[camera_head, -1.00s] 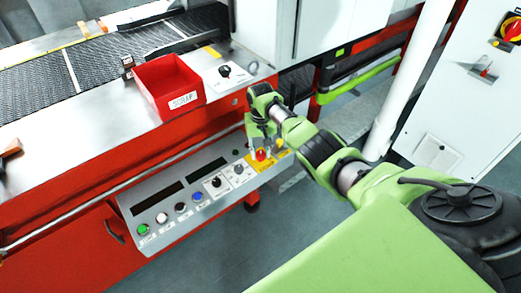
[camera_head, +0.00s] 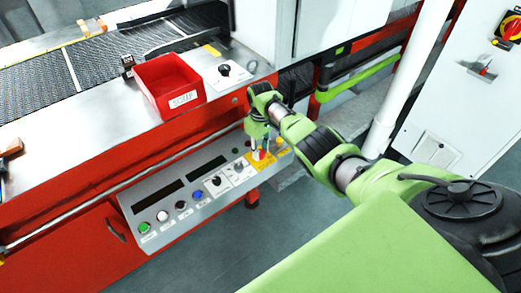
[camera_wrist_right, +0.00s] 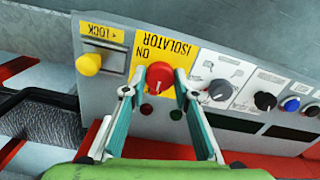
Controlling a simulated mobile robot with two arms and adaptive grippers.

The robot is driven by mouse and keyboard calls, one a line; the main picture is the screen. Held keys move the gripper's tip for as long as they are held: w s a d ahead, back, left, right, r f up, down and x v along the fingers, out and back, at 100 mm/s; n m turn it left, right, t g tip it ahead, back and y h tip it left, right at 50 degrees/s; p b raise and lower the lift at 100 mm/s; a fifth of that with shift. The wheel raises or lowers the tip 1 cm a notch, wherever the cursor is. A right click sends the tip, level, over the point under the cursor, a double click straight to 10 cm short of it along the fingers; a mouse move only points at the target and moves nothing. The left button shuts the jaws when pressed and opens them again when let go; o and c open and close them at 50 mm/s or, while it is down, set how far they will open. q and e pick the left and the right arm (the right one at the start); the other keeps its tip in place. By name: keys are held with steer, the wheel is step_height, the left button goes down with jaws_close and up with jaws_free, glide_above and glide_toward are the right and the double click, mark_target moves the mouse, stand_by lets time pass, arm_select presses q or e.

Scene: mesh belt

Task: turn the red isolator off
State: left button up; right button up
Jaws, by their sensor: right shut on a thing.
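The red isolator knob (camera_wrist_right: 160,76) sits on a yellow plate (camera_wrist_right: 146,50) marked ISOLATOR and ON, lettered upside down in the right wrist view. In the head view the knob (camera_head: 257,155) is at the right end of the sloping control panel, partly covered by the fingers. My right gripper (camera_wrist_right: 157,88) has one finger on each side of the knob and is shut on it. It also shows in the head view (camera_head: 263,148), reaching down to the panel. Which way the knob points is hard to tell. My left gripper is not in view.
Beside the isolator are a yellow knob (camera_wrist_right: 88,64) under a LOCK label and a black-and-grey selector (camera_wrist_right: 220,90). Several coloured buttons line the panel's left part, including a green one (camera_head: 144,227). A red scrap bin (camera_head: 170,82) stands on the machine top above.

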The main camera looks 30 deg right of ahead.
stand_by(0.5)
steer(key=o, duration=1.1)
steer(key=shift+r, duration=0.15)
step_height(320, 180, up, 12)
steer(key=shift+f, duration=0.1)
